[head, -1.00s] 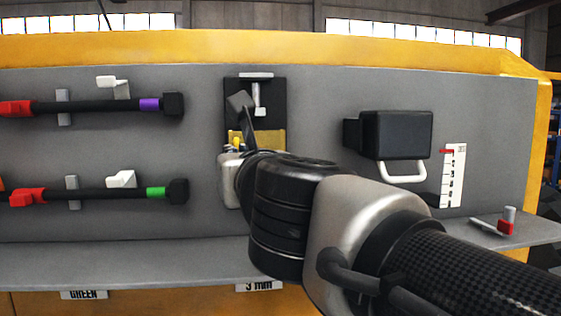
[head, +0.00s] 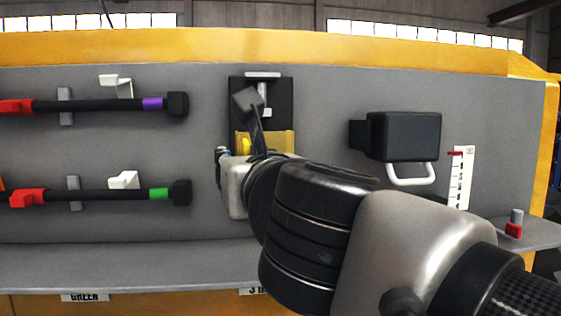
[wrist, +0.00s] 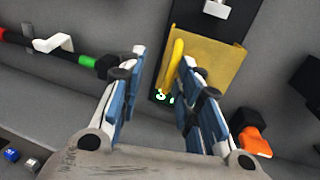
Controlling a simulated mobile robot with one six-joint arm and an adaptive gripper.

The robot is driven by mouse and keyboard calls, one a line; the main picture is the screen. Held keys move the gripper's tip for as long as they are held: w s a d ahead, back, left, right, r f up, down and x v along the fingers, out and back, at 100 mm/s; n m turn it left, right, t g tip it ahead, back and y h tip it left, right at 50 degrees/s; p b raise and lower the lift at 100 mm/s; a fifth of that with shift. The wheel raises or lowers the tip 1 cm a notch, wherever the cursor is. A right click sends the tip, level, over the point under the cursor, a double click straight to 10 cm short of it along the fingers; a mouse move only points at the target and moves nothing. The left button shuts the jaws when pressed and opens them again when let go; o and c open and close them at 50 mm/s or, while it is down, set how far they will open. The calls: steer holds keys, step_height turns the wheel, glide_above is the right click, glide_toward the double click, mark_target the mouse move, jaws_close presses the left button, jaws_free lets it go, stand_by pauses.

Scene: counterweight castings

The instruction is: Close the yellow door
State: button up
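The yellow door (wrist: 212,62) is a flat panel on a black backing plate in the wrist view, with a rounded yellow handle (wrist: 176,62) along its left edge. A dark gap with small green lights shows beside and below the handle. In the head view the yellow door (head: 280,141) is partly hidden by my wrist. My gripper (wrist: 162,57) is open, its blue-lined fingers pointing at the handle. The handle appears between the fingertips, nearer the right one. I cannot tell whether they touch.
A black box with a white loop handle (head: 403,137) is right of the door. Dark bars with a purple band (head: 153,104) and a green band (head: 159,194) are left. A grey ledge (head: 110,268) runs below. An orange-tipped part (wrist: 256,142) lies near the right finger.

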steer(key=v, duration=0.9)
steer(key=shift+a, duration=0.15)
step_height(320, 180, down, 21)
steer(key=s+n+g+y+b, duration=0.2)
steer(key=n+g+b, duration=0.35)
steer(key=n, duration=1.55)
steer(key=s+d+f+n+g+h+b, duration=0.1)
steer(key=s+d+f+n+g+h, duration=0.1)
steer(key=d+f, duration=0.4)
steer(key=s+d+f+n+g+h+b, duration=0.2)
steer(key=s+d+f+n, duration=0.3)
steer(key=f, duration=0.7)
steer(key=s+d+f+n+g+h+b, duration=0.2)
steer(key=s+d+f+n+h, duration=0.1)
steer(key=d+f, duration=0.4)
step_height(320, 180, down, 2)
steer(key=shift+s+f+n+h, duration=0.2)
steer(key=shift+s+n+h, duration=0.1)
steer(key=shift+s+h, duration=0.4)
steer(key=shift+g, duration=0.25)
